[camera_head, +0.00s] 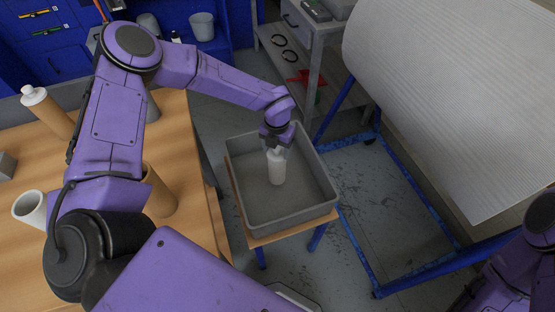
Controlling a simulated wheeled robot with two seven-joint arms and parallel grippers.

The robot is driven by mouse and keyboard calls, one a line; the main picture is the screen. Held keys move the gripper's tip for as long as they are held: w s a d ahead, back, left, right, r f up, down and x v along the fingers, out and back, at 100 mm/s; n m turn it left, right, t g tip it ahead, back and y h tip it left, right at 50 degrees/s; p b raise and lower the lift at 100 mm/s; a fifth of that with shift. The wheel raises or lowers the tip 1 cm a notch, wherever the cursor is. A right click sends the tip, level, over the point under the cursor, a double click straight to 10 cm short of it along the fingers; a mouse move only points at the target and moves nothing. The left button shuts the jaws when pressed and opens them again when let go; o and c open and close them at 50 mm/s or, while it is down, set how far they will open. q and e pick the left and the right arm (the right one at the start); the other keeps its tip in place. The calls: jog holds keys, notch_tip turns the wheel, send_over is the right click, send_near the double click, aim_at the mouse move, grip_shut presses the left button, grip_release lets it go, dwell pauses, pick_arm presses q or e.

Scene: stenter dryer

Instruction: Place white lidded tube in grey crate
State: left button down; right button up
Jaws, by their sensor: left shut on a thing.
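The white lidded tube (277,170) hangs upright in my left gripper (276,146), over or inside the grey crate. My left gripper is shut on its top end. The grey crate (308,212) is open and stands on a small wooden-topped stand with blue legs. I see nothing else in the crate. Whether the tube touches the crate floor I cannot tell. My right arm shows at the lower right corner, but its gripper is out of view.
A wooden table (190,140) at the left holds a brown tube with a white cap (45,108), a white open cylinder (30,208) and a brown cylinder (160,192). A large white roll (460,90) over a blue frame (410,190) is at the right.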

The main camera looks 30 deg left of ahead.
pick_arm(q)
notch_tip(320, 180, down, 4)
jog(key=shift+f+p, duration=0.15)
jog(key=shift+p, duration=0.2)
jog(key=shift+f, duration=0.3)
jog(key=shift+c, duration=0.8)
grip_release()
jog(key=shift+r, duration=0.35)
notch_tip(320, 180, up, 12)
jog(key=shift+f+b, duration=0.15)
jog(key=shift+b, duration=0.6)
